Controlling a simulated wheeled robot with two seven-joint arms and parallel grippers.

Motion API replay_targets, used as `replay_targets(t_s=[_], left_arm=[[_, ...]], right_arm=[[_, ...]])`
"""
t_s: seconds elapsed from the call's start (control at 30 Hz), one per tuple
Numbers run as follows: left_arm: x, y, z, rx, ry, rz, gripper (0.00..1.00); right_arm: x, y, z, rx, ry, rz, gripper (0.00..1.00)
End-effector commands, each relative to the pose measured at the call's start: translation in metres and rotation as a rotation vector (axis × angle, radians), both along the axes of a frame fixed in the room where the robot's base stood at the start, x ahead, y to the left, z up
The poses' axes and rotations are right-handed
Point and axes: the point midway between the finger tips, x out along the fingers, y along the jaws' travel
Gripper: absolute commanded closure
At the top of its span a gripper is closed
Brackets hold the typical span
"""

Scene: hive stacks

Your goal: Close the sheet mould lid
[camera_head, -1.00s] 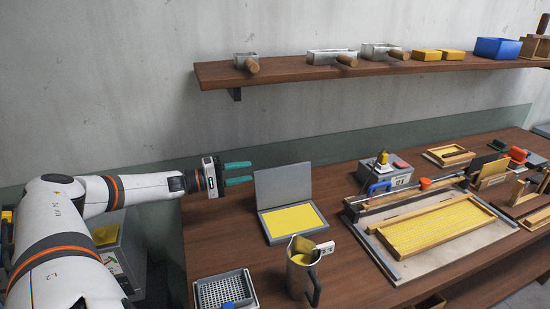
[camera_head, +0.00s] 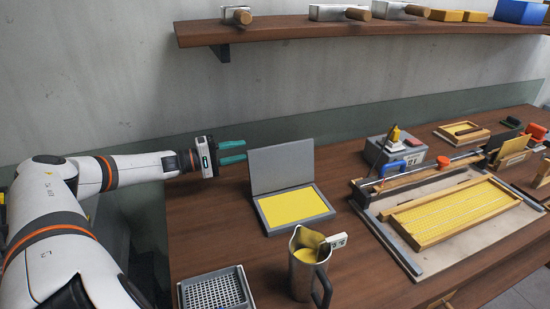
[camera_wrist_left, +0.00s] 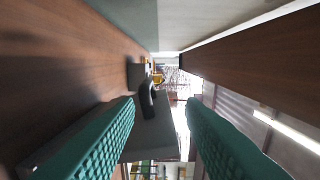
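The sheet mould (camera_head: 268,221) sits on the bench, with a yellow sheet (camera_head: 292,207) in its grey base. Its grey lid (camera_head: 281,167) stands upright at the back edge, so the mould is open. My left gripper (camera_head: 246,152) is at the lid's left side, near its upper left edge; I cannot tell whether it touches. Its green fingers are apart with nothing visibly held. In the left wrist view the fingers (camera_wrist_left: 160,115) are spread, and a grey panel (camera_wrist_left: 152,140), probably the lid, shows between them. My right gripper is not in view.
A metal jug (camera_head: 303,274) with yellow contents stands in front of the mould, with a perforated tray (camera_head: 214,290) to its left. A grey box (camera_head: 396,150) and a framed yellow sheet (camera_head: 455,212) are to the right. A shelf (camera_head: 330,29) runs above.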

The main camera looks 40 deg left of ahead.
Motion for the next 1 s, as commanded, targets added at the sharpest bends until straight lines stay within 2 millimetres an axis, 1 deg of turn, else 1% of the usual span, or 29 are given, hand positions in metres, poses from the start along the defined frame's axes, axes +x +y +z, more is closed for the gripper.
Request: replay_targets(t_s=[0.03, 0.13, 0.27, 0.37, 0.47, 0.8, 1.0], left_arm=[[0.0, 0.0, -0.012, 0.0, 0.0, 0.0, 0.64], [0.0, 0.0, -0.021, 0.0, 0.0, 0.0, 0.64], [0.002, -0.001, -0.023, -0.001, -0.002, 0.0, 0.64], [0.008, -0.004, -0.022, -0.001, -0.003, 0.0, 0.64], [0.02, -0.01, -0.021, -0.004, -0.005, 0.0, 0.64], [0.074, -0.038, -0.02, -0.004, -0.005, 0.0, 0.64], [0.097, -0.05, -0.021, -0.002, -0.002, 0.002, 0.64]], right_arm=[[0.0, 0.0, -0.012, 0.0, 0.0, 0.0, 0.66], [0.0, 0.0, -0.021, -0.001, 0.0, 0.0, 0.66], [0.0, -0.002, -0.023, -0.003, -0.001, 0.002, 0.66], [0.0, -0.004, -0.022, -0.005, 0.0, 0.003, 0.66], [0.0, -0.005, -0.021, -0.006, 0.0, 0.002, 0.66], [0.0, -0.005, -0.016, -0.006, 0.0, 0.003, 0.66], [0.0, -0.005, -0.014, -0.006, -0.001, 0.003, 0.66]])
